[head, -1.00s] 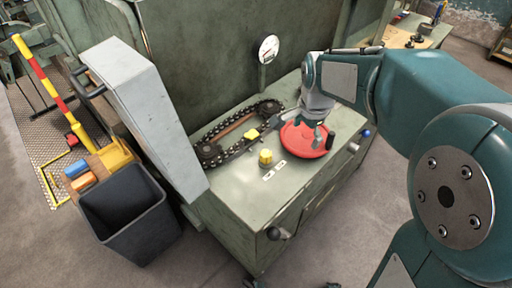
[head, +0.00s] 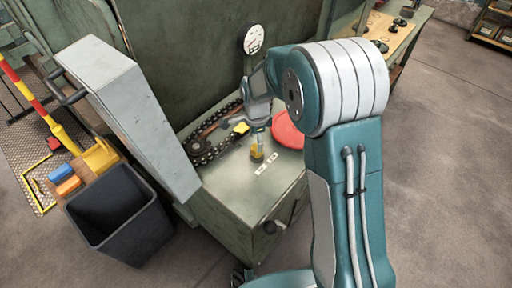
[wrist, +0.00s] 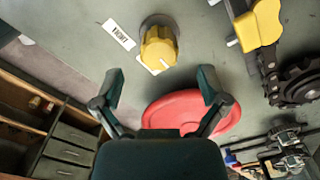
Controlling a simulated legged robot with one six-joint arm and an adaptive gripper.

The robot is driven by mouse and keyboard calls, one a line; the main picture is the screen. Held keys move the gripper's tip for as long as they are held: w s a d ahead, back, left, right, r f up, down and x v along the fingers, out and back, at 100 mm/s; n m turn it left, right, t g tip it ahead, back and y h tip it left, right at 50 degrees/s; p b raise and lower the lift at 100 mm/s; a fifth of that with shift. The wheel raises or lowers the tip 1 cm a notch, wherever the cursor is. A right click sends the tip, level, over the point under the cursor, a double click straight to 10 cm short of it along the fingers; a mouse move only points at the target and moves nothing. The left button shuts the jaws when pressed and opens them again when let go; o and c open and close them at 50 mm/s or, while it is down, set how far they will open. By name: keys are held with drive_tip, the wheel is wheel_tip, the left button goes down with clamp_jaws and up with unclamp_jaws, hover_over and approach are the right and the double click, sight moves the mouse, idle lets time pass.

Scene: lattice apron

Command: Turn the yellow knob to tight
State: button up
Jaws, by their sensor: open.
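The yellow knob (head: 257,153) stands on the green machine top, left of the red disc (head: 287,131). In the wrist view the knob (wrist: 159,46) is ahead of my open gripper (wrist: 160,82), just beyond and between the fingertips. The jaws look empty, and I see no contact with the knob. In the head view my gripper (head: 259,132) is over the knob and partly covers it. A white label (wrist: 118,35) with dark lettering lies beside the knob; another label is partly hidden by it. The knob's setting is hard to read.
A chain drive (head: 205,142) with a yellow piece (head: 240,128) lies left of the knob. A raised grey cover (head: 125,105) stands farther left, above a dark bin (head: 118,215). A dial gauge (head: 253,40) is at the back. The front machine top is clear.

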sight(256, 147)
wheel_tip(256, 147, down, 4)
drive_tip(key=shift+r, duration=0.1)
drive_tip(key=shift+f, duration=0.3)
drive_tip(key=c, duration=1.1)
